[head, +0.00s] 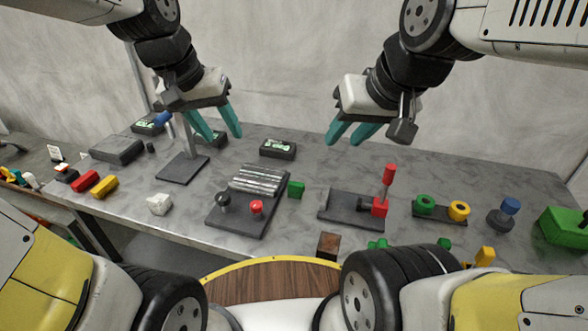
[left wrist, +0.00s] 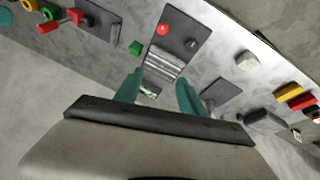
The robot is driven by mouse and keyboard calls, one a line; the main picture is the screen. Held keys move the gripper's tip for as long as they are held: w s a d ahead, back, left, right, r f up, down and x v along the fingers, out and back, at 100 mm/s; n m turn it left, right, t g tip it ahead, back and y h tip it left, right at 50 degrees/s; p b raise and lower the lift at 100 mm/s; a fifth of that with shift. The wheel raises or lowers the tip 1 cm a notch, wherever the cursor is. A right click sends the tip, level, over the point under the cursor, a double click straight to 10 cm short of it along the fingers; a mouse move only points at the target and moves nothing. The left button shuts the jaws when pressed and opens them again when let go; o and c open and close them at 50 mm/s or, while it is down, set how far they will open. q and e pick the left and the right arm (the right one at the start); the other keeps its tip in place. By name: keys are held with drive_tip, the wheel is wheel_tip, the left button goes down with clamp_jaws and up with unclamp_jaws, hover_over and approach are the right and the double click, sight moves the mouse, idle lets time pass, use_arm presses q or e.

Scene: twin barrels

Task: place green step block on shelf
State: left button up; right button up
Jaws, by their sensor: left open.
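A small green block (head: 296,188) stands on the grey table (head: 330,170), just right of a ridged metal plate. It also shows in the left wrist view (left wrist: 135,48). Other green pieces (head: 378,244) are partly hidden behind my right arm; I cannot tell which is the step block. I cannot clearly make out a shelf. My left gripper (head: 224,134) is open and empty, above the back of the table; its fingers also show in the left wrist view (left wrist: 158,88). My right gripper (head: 344,142) is empty, fingers apart, above the table's back edge.
A dark board (head: 232,218) carries the ridged plate and knobs. A post on a dark base (head: 183,168) stands at left. A red-handled fixture (head: 380,207), green and yellow rings (head: 459,210) and a large green box (head: 562,227) are at right. The back right is clear.

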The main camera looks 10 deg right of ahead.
use_arm(q)
drive_tip(key=w+d+f+m+g+y, duration=0.1)
drive_tip(key=w+d+f+g, duration=0.1)
drive_tip(key=w+d+f, duration=0.6)
drive_tip(key=m+g+y, duration=0.2)
hover_over(295, 183)
drive_tip(key=f, duration=0.9)
drive_tip(key=shift+a, duration=0.2)
drive_tip(key=f, duration=0.8)
drive_tip(key=shift+w+d+f, duration=0.1)
drive_tip(key=shift+d+f, duration=0.05)
drive_tip(key=shift+d, duration=0.1)
clamp_jaws()
